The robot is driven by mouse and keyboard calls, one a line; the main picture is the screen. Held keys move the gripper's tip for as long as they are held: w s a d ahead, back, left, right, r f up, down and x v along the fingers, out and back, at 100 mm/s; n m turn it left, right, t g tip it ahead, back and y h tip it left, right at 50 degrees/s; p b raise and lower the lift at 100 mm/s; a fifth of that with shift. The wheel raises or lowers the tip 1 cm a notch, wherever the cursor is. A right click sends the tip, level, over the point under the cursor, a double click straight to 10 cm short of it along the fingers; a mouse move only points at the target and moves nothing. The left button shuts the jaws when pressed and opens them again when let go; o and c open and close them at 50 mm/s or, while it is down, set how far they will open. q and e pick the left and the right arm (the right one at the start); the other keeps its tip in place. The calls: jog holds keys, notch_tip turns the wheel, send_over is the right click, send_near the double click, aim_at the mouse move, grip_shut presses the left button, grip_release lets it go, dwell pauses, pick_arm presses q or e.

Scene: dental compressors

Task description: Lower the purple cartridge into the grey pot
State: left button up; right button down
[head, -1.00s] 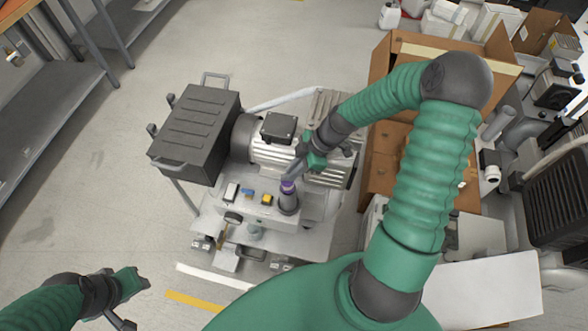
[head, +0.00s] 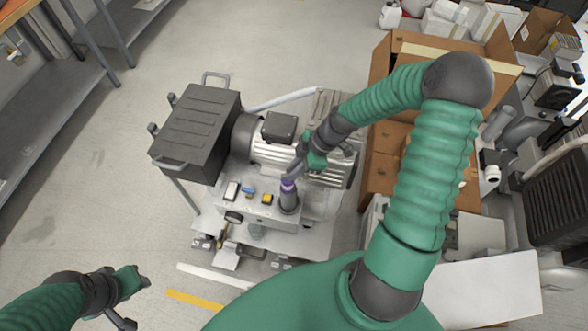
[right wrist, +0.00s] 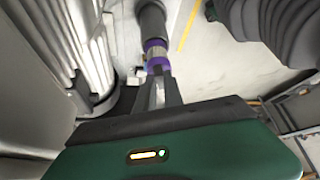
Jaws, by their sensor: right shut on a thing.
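The purple cartridge (head: 288,186) is a small cylinder with purple bands and a pale middle band, seen more closely in the right wrist view (right wrist: 155,48). My right gripper (head: 292,177) is shut on its upper end. The cartridge stands in line with the grey pot (head: 289,203), a dark upright cylinder on the compressor's front deck; the pot also shows in the right wrist view (right wrist: 152,22). The cartridge's lower end meets the pot's mouth in the picture; how deep it sits, I cannot tell. My left gripper (head: 134,300) is empty at the lower left, above the floor.
The compressor's motor (head: 272,150) and black box (head: 197,132) stand just behind and left of the pot. Small coloured blocks and a gauge (head: 233,217) lie left of it. A cardboard box (head: 383,150) stands at the right. The floor at the left is clear.

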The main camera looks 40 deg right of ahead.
jog(key=shift+f, duration=0.15)
jog(key=shift+f+b, duration=2)
jog(key=shift+f, duration=0.9)
jog(key=c, duration=1.4)
grip_release()
jog(key=shift+r, duration=0.1)
